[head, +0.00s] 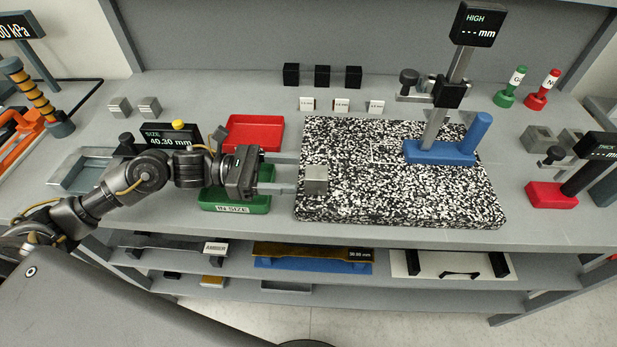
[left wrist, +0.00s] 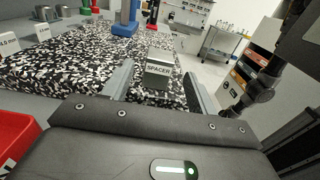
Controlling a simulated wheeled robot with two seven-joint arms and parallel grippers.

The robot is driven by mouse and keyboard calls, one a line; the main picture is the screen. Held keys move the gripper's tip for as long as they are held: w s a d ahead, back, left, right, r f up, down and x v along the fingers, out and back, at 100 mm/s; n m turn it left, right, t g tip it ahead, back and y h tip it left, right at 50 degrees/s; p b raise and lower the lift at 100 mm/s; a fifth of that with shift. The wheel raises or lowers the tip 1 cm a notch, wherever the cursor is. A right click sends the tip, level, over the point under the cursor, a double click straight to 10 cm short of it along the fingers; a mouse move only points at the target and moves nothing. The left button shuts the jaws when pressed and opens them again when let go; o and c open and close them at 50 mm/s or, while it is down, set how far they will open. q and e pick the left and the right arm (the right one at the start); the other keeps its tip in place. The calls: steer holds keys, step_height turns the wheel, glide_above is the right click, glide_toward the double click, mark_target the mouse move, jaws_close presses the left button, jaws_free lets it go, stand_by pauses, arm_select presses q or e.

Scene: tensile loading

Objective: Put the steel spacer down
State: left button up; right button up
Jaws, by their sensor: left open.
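The steel spacer (head: 315,180) is a small grey block resting on the speckled black-and-white plate (head: 400,205), near its left edge. In the left wrist view the spacer (left wrist: 158,72) shows a label reading SPACER and sits upright on the speckled surface. My left gripper (head: 288,174) is open, its fingers pointing right toward the spacer. In the left wrist view the two fingers (left wrist: 160,84) stand apart on either side, with gaps between them and the block. My right gripper is not in view.
A green IN SIZE tray (head: 235,203) lies under my left gripper, with a red tray (head: 255,132) behind it. A blue-based height gauge (head: 440,152) stands on the plate's back right. Black blocks (head: 322,76) line the back. The plate's front right is clear.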

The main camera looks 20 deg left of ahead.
arm_select(q)
steer(key=b+v, duration=0.1)
steer(key=v, duration=0.3)
steer(key=shift+a+f, duration=0.15)
steer(key=shift+a, duration=0.05)
steer(key=shift+s+a, duration=0.2)
steer(key=shift+a, duration=0.3)
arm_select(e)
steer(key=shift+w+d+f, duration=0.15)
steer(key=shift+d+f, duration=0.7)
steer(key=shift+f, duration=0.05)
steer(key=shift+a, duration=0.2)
